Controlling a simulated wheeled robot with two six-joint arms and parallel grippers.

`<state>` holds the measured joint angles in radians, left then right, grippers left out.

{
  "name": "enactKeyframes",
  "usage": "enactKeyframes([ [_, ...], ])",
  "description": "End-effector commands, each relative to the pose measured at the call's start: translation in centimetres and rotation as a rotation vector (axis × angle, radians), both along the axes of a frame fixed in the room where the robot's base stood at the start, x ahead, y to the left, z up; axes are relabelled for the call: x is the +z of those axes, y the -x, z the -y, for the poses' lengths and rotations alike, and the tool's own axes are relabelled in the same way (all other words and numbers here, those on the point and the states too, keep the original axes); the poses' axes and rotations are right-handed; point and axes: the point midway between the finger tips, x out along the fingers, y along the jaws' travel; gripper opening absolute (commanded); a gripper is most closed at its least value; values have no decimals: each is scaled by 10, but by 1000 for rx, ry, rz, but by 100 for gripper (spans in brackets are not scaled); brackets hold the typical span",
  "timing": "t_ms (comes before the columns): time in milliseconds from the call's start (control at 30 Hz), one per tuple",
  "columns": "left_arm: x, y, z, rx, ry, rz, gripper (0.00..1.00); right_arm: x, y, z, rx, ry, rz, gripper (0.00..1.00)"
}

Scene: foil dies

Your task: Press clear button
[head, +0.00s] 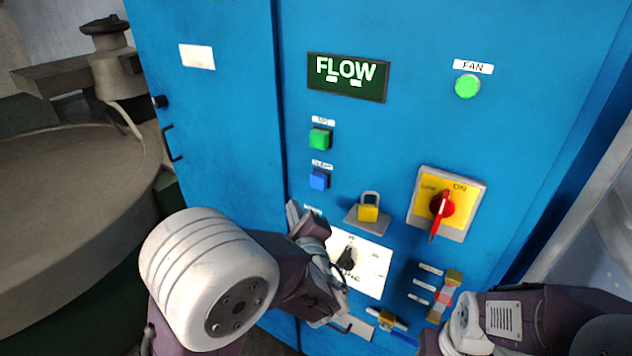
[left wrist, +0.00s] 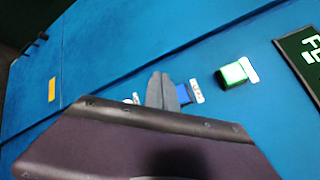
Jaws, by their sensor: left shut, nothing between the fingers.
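The blue button (head: 319,181) sits on the blue cabinet under a small white label that seems to read CLEAR. The green button (head: 320,139) is above it. My left gripper (head: 293,208) is shut and empty, its fingertips just below and left of the blue button in the head view. In the left wrist view the shut fingers (left wrist: 162,88) point at the panel beside the blue button (left wrist: 184,93) and cover part of it. I cannot tell how far the tips are from the panel. My right gripper is not in view.
A FLOW display (head: 347,78) is above the buttons, a lit green FAN button (head: 467,86) to its right. A yellow padlock (head: 368,212), a red-handled switch (head: 441,206) and a white dial plate (head: 373,268) are nearby. Machinery (head: 75,190) stands at left.

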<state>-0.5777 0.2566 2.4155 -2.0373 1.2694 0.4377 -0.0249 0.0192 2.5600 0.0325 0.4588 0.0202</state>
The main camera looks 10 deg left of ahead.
Motion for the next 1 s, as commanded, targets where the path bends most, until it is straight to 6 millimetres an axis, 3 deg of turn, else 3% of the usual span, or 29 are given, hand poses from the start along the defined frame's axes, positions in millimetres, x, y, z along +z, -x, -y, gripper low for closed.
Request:
enactKeyframes([
  [267,2,-39,14,2,0,-3,0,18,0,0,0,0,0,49],
  [500,-1,-62,22,2,1,0,0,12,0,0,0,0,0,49],
  [1000,0,-68,24,1,0,0,0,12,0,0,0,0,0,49],
])
